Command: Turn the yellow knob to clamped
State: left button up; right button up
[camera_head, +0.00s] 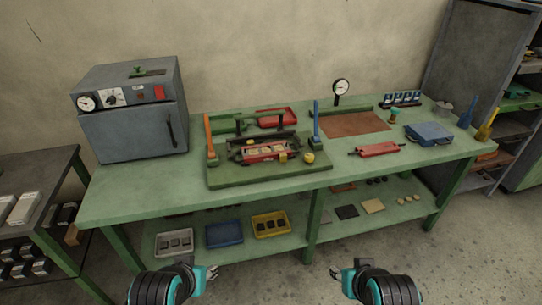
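The yellow knob (309,157) is a small round knob at the right front of the green base plate (225,175) on the bench. It stands beside a dark frame with a red part (262,152) in its middle. The knob is too small to read its setting. My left gripper (213,273) is in front of the bench, low in the view, empty and seemingly open. My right gripper (335,272) is likewise low in front of the bench, empty and seemingly open. Both are well apart from the knob.
An orange lever (209,138) and a blue lever (317,125) stand upright at the plate's sides. A grey oven (130,110) stands at the left. A red tool (377,149), a brown mat (352,124) and a blue case (428,134) lie right. The bench front edge is clear.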

aim_at(309, 158)
jog(key=i+l, duration=0.25)
jog(key=i, duration=0.2)
jog(key=i+l+z, duration=0.1)
jog(key=i+l, duration=0.2)
jog(key=i, duration=0.15)
